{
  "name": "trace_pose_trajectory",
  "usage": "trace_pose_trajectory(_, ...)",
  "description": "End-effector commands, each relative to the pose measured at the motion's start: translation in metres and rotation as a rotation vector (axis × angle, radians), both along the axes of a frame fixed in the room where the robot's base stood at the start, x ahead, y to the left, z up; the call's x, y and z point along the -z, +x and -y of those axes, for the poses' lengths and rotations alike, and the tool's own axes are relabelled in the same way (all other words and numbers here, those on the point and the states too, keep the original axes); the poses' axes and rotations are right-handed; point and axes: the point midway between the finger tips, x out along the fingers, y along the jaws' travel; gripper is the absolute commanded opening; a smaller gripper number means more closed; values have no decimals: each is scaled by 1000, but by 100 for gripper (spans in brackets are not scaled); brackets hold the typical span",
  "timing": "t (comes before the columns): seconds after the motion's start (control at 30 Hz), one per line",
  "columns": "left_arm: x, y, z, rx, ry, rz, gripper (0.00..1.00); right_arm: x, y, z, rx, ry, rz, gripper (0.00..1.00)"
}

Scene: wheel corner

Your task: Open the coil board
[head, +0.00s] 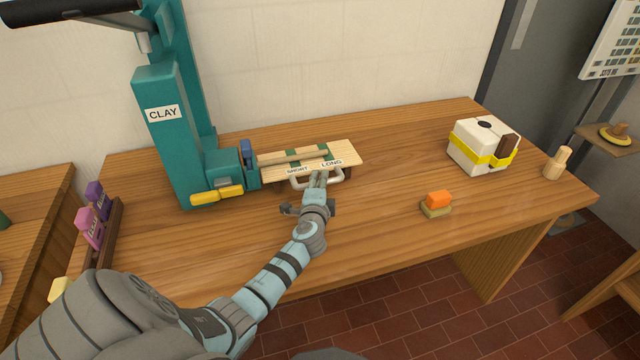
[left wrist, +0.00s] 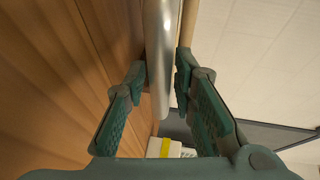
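The coil board (head: 343,152) is a pale wooden board with slats and labels reading SHORT and LONG. It lies beside the teal clay press in the head view. A silvery handle (head: 336,183) runs along its front edge. My left gripper (head: 320,177) is at this handle. In the left wrist view the handle bar (left wrist: 159,60) passes between the two fingertips of my left gripper (left wrist: 161,75), which close in on it from both sides. Part of the handle is hidden behind the gripper in the head view. My right gripper is not in view.
The clay press (head: 172,130) stands left of the board, with a yellow part (head: 217,195) at its foot. An orange-topped block (head: 438,200) lies on the table to the right. A white box with a yellow band (head: 476,147) and a wooden peg (head: 557,164) stand farther right.

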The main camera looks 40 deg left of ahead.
Motion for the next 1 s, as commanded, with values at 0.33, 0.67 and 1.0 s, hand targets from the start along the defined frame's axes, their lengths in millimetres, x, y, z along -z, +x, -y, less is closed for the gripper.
trace_pose_trajectory(0.33, 0, 0, 0, 0, -1, -1, 0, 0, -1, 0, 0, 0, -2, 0)
trace_pose_trajectory(0.67, 0, -26, 39, 4, -5, -2, 0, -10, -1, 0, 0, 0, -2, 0)
trace_pose_trajectory(1.0, 1, -60, 86, 0, 0, -2, 0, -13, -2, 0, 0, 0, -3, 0)
